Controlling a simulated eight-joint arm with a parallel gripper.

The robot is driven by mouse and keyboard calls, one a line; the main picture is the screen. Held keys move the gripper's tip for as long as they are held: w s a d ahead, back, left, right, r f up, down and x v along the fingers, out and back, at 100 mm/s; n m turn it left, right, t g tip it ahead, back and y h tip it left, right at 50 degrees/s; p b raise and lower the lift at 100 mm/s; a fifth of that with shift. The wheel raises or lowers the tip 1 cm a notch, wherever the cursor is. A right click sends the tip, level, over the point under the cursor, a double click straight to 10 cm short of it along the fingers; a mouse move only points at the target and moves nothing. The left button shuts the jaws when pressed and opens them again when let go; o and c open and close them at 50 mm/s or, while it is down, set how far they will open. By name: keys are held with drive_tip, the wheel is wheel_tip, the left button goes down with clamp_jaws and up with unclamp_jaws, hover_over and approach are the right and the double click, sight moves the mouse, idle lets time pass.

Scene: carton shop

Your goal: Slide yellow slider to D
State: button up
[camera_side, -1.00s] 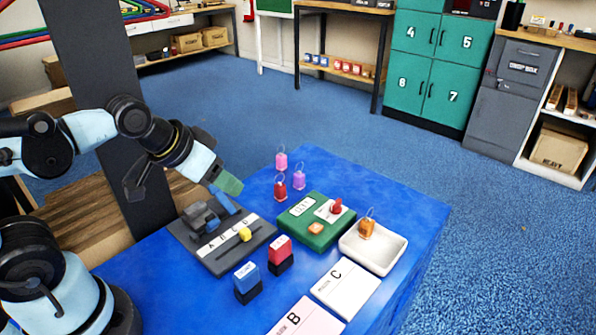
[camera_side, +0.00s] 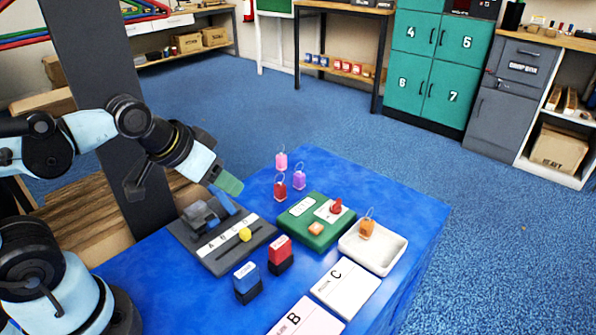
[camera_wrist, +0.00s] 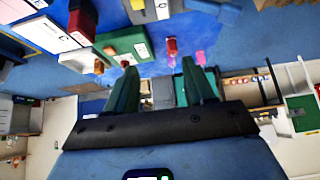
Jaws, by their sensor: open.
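The yellow slider (camera_side: 245,234) is a small knob in a dark slot on a dark grey panel (camera_side: 213,262), in the side view. A white strip (camera_side: 228,235) with the letters A to D runs along the slot. The knob stands toward the C and D end; its exact letter is hard to tell. My gripper (camera_side: 228,184) hangs above and behind the panel, apart from the slider. In the wrist view my gripper (camera_wrist: 160,88) shows two green fingers spread apart with nothing between them.
A blue block (camera_side: 247,276) and a red block (camera_side: 280,250) stand in front of the panel. A green board (camera_side: 300,229) and a white tray (camera_side: 396,262) lie to the right. Red, pink and purple tags (camera_side: 299,179) stand behind. The blue table's right side is clear.

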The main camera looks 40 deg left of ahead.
sight(247, 229)
drive_tip(key=shift+c, duration=0.6)
drive_tip(key=shift+w+d+f+g, duration=0.4)
drive_tip(key=shift+f+g, duration=0.8)
drive_tip(key=shift+f, duration=0.8)
drive_tip(key=shift+w+d+f+g, duration=0.45)
drive_tip(key=shift+f+g, duration=0.75)
drive_tip(key=shift+f, duration=0.8)
drive_tip(key=shift+w+d+f+g, duration=0.25)
drive_tip(key=shift+w+f+g, duration=0.25)
drive_tip(key=shift+f+g, duration=1.1)
drive_tip(key=shift+f+t, duration=0.4)
clamp_jaws()
